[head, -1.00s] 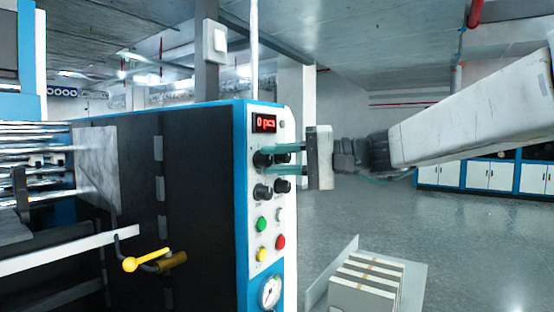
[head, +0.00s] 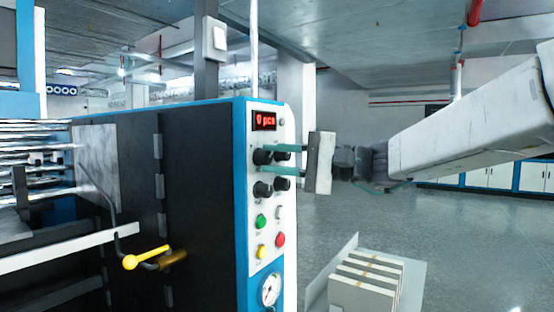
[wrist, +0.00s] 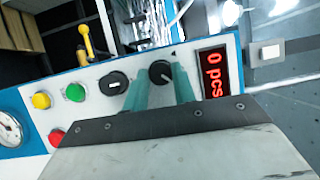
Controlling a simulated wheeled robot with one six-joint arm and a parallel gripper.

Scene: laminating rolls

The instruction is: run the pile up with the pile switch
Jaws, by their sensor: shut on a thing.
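The white control panel (head: 272,215) with a blue edge carries several black knobs in two rows. My gripper (head: 268,160) comes from the right, its two green fingers closed around an upper black knob (head: 263,157). In the wrist view the gripper (wrist: 160,86) has its fingers on either side of this knob (wrist: 160,72), with another black knob (wrist: 113,83) beside it. I cannot read the labels, so I cannot tell which one is the pile switch. A red display (head: 265,121) reads 0 pcs. The gripper body hides part of the panel in the wrist view.
Below the knobs are green (head: 262,221), yellow (head: 261,252) and red (head: 280,240) buttons and a gauge (head: 270,289). A yellow-handled lever (head: 131,262) sticks out at left. A stack of boxes (head: 367,283) stands low at right. Open floor lies beyond.

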